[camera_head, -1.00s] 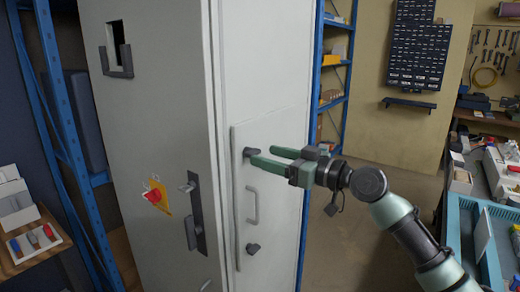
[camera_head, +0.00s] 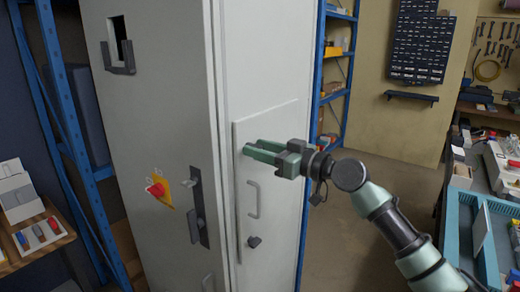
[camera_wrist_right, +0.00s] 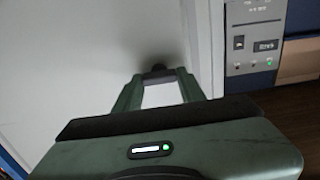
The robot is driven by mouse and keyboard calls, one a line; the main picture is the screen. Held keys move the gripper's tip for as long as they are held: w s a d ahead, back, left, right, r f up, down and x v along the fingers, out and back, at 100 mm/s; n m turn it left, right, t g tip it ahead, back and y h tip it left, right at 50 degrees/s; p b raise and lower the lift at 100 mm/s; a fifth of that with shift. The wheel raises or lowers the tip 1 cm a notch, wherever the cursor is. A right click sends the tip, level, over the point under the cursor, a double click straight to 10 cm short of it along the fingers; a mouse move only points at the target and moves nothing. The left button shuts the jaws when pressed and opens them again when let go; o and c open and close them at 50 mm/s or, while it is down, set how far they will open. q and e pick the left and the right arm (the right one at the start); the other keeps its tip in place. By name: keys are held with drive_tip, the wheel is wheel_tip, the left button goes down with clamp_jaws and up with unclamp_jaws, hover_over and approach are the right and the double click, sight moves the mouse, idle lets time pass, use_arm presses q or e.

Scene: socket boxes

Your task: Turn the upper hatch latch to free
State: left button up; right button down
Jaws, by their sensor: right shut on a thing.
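The hatch (camera_head: 275,215) is a pale panel on the grey cabinet's right-hand face, with a bar handle (camera_head: 254,200) in its middle. The lower latch (camera_head: 254,242) is a dark knob below the handle. My right gripper (camera_head: 250,148) is at the upper latch and shut on it; its green fingers hide the latch in the head view. In the right wrist view the upper latch (camera_wrist_right: 158,72) is a dark knob between the fingertips (camera_wrist_right: 158,78), against the pale panel. How far the latch is turned cannot be made out. My left gripper is not in view.
The cabinet's left face has a red knob on a yellow plate (camera_head: 158,191) and a dark lever handle (camera_head: 195,215). Blue shelving (camera_head: 348,70) stands behind. A blue tray bench (camera_head: 460,225) is at the right. Open floor lies between.

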drive_tip(key=shift+m, duration=0.3)
drive_tip(key=m, duration=0.3)
drive_tip(key=shift+w+r+m+p, duration=0.1)
drive_tip(key=shift+m+p, duration=0.2)
drive_tip(key=m+p, duration=0.1)
drive_tip(key=m, duration=0.3)
drive_tip(key=shift+d+m+p, duration=0.1)
drive_tip(key=shift+m+p, duration=0.2)
drive_tip(key=shift+p, duration=0.05)
drive_tip(key=m+p, duration=0.2)
drive_tip(key=m, duration=0.2)
drive_tip(key=shift+w, duration=0.1)
drive_tip(key=m+p, duration=0.1)
drive_tip(key=m, duration=0.1)
drive_tip(key=m+p, duration=0.2)
drive_tip(key=m, duration=0.1)
drive_tip(key=shift+d+f, duration=0.1)
drive_tip(key=shift+f, duration=0.1)
drive_tip(key=c, duration=0.8)
unclamp_jaws()
drive_tip(key=shift+f, duration=0.1)
drive_tip(key=shift+c, duration=0.2)
